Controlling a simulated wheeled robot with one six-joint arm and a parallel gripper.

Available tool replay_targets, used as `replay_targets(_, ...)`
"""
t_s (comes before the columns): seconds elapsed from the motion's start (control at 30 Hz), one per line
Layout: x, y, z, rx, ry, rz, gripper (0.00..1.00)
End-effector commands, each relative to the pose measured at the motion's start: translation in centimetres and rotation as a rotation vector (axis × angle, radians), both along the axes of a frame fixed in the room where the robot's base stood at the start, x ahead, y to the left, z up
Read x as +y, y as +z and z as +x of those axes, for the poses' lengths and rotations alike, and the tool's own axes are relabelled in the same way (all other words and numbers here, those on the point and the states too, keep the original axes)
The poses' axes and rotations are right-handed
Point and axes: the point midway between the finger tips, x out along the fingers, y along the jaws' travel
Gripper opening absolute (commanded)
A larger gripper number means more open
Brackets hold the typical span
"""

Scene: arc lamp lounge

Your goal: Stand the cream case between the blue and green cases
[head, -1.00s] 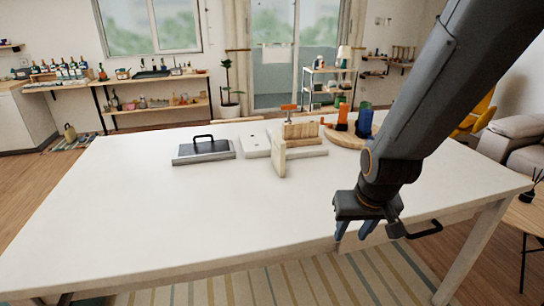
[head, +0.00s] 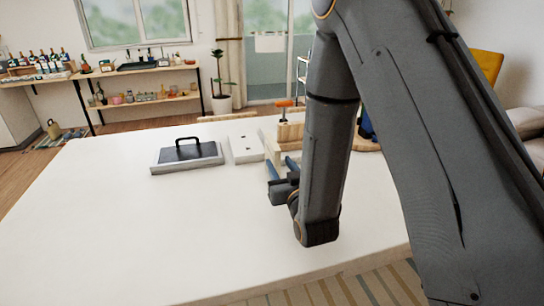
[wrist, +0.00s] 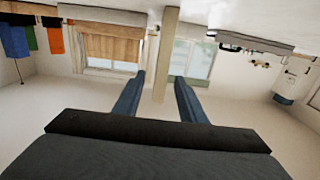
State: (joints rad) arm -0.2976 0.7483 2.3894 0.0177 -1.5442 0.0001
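The cream case (wrist: 165,55) is a thin pale slab standing upright on the white table (head: 150,230); the wrist view shows it upside down. In the head view my arm and gripper hide most of it. My gripper (head: 281,166) is open at table height, with the case between its two blue fingers (wrist: 160,82). The gap looks wider on one side, and I see no clear grip. The wrist view also shows the blue case (wrist: 14,40), the green case (wrist: 30,36) and the orange case (wrist: 55,38) standing in a group at its left.
A wooden block with an orange-topped piece (head: 283,104) stands just behind the gripper. A white plate (head: 246,150) lies left of it. A tray with a dark, handled lid (head: 187,153) lies farther left. The table's front and left are clear.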

Motion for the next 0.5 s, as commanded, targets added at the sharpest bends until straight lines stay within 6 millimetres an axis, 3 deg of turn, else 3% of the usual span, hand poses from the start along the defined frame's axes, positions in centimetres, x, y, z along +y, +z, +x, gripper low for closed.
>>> replay_targets(0.17, 0.2, 0.3, 0.6, -0.024, 0.000, 0.007, 0.38)
replay_targets(0.5, 1.0, 0.5, 3.9, -0.023, -0.003, 0.007, 0.38)
